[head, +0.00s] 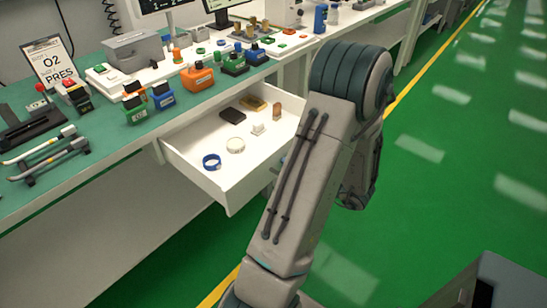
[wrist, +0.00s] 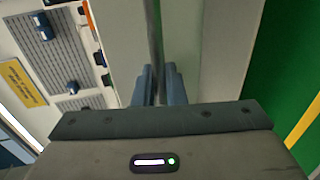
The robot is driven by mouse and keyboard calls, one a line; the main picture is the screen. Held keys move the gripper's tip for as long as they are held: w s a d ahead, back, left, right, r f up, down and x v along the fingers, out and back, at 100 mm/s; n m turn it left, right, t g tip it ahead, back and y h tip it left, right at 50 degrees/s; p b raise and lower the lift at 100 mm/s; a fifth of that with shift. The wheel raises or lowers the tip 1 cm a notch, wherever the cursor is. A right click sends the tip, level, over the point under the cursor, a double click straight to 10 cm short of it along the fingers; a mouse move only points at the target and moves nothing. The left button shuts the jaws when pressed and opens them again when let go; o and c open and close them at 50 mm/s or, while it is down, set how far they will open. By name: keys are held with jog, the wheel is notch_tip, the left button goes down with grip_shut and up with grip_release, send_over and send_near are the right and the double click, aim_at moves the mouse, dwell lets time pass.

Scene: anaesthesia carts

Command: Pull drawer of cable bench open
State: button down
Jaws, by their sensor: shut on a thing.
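The white drawer (head: 198,178) of the bench (head: 120,145) stands pulled out in the head view, with its inside showing. My gripper (wrist: 157,82) shows in the wrist view with its two blue-grey fingers closed around a thin, dark bar handle (wrist: 153,35). The bar runs along the pale drawer front (wrist: 185,50) and passes between the fingers. In the head view my arm hides the gripper, the handle and part of the drawer front.
The drawer holds a blue ring (head: 211,161), a white round piece (head: 235,145), a dark block (head: 232,115) and other small items. Coloured devices, including an orange one (head: 197,79), crowd the benchtop.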

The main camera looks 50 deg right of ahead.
jog(key=shift+s, duration=0.15)
jog(key=c, duration=1.9)
grip_release()
jog(key=p+v, duration=0.1)
jog(key=v, duration=1.2)
jog(key=shift+s+a, duration=0.15)
jog(key=shift+s, duration=0.2)
